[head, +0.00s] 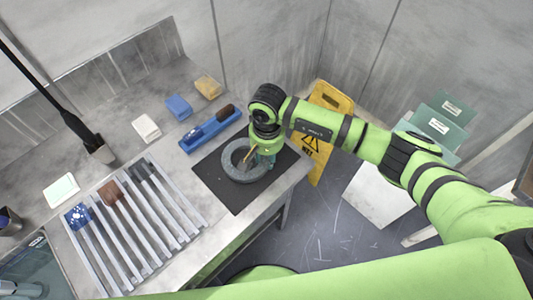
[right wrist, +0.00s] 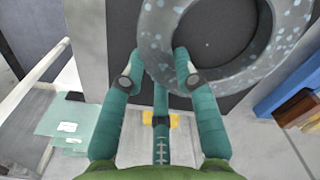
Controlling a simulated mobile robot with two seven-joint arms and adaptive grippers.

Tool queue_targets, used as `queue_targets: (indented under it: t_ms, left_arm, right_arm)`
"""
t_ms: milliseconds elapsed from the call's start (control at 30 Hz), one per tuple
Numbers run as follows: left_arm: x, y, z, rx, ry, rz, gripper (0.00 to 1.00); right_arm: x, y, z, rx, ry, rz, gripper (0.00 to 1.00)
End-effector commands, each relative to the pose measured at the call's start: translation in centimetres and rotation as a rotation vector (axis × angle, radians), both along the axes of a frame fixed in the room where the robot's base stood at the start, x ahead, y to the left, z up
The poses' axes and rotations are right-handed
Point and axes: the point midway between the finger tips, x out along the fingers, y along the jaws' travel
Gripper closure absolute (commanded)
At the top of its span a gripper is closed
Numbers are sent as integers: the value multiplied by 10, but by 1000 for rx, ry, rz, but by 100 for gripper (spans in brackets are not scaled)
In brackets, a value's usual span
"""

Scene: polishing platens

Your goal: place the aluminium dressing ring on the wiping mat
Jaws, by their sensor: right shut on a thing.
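The aluminium dressing ring (head: 226,168) is a thick grey speckled ring. It lies flat over the dark wiping mat (head: 234,198), at or close to its surface; I cannot tell if a small gap is left. My right gripper (head: 262,160) is shut on the ring's near right wall. In the right wrist view the teal fingertips (right wrist: 158,72) stand on either side of the wall of the ring (right wrist: 245,65), with the mat (right wrist: 240,103) beneath. The ring's right part is partly hidden by the gripper in the head view. My left gripper is not in view.
A blue tray (head: 213,129) with a dark brush lies just behind the mat. A slatted rack (head: 135,235) with several brushes or blocks stands at left. White, blue and yellow sponges (head: 208,87) lie at the back. A yellow wet-floor sign (head: 328,100) stands beyond the bench edge.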

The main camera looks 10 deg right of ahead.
Motion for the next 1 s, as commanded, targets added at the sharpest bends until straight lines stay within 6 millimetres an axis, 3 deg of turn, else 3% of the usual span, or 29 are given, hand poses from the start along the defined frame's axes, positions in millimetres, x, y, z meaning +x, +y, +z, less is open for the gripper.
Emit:
queue_targets:
  t_ms: [200,233,267,300,733,1000]
  left_arm:
    - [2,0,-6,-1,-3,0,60]
    - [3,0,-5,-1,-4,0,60]
    - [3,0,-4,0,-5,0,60]
    - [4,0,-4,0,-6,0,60]
    - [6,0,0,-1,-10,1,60]
    - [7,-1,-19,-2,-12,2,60]
  right_arm:
    - [1,1,-2,2,-3,0,100]
    - [0,0,-3,-1,-1,0,61]
    - [0,0,-2,0,-1,-1,49]
    - [0,0,-2,-1,-1,-1,46]
    - [1,0,4,1,-2,-1,46]
    - [2,-1,55,1,-7,2,46]
